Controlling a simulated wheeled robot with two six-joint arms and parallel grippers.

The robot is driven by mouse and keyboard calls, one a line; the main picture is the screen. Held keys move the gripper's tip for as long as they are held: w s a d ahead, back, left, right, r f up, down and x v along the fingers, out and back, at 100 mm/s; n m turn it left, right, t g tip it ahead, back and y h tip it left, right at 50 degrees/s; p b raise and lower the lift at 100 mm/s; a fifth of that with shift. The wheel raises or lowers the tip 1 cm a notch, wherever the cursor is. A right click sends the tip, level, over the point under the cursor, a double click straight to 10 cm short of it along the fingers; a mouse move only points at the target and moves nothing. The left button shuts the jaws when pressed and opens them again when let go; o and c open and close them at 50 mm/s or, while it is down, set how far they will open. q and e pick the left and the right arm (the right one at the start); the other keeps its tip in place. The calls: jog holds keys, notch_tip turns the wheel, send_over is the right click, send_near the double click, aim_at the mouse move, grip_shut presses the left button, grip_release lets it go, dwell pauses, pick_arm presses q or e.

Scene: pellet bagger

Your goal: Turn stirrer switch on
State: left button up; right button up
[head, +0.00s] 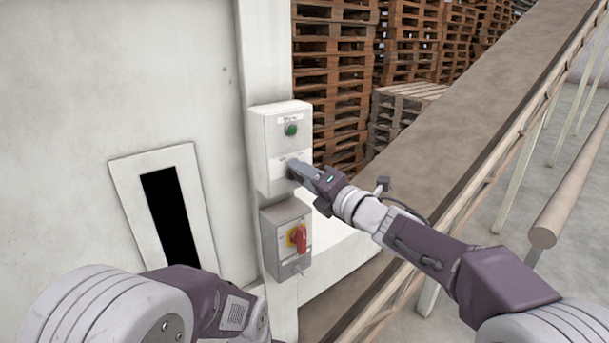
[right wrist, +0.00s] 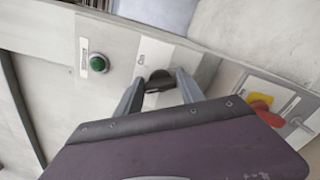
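A pale upper control box (head: 265,150) is fixed to the white machine wall, with a green button (head: 291,129) near its top. In the head view the knob is hidden behind my right gripper (head: 298,171). In the right wrist view the fingers of my right gripper (right wrist: 160,84) stand apart, one on each side of the knob. I cannot tell whether they touch it. My left gripper is out of view; only part of that arm shows.
A lower grey box (head: 290,266) with a red and yellow switch (head: 301,239) hangs just below. A dark slot (head: 166,217) is in the wall at left. A sloping conveyor (head: 450,130) runs along the right, near my right arm. Pallets (head: 333,75) are stacked behind.

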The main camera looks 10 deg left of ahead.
jog(key=shift+s+a, duration=0.1)
jog(key=c, duration=0.7)
jog(key=shift+f, duration=0.1)
jog(key=m, duration=0.4)
jog(key=m+p, duration=0.1)
jog(key=m, duration=0.2)
jog(key=m+p, duration=0.1)
jog(key=m, duration=0.3)
jog(key=shift+f+m, duration=0.3)
jog(key=shift+m, duration=0.3)
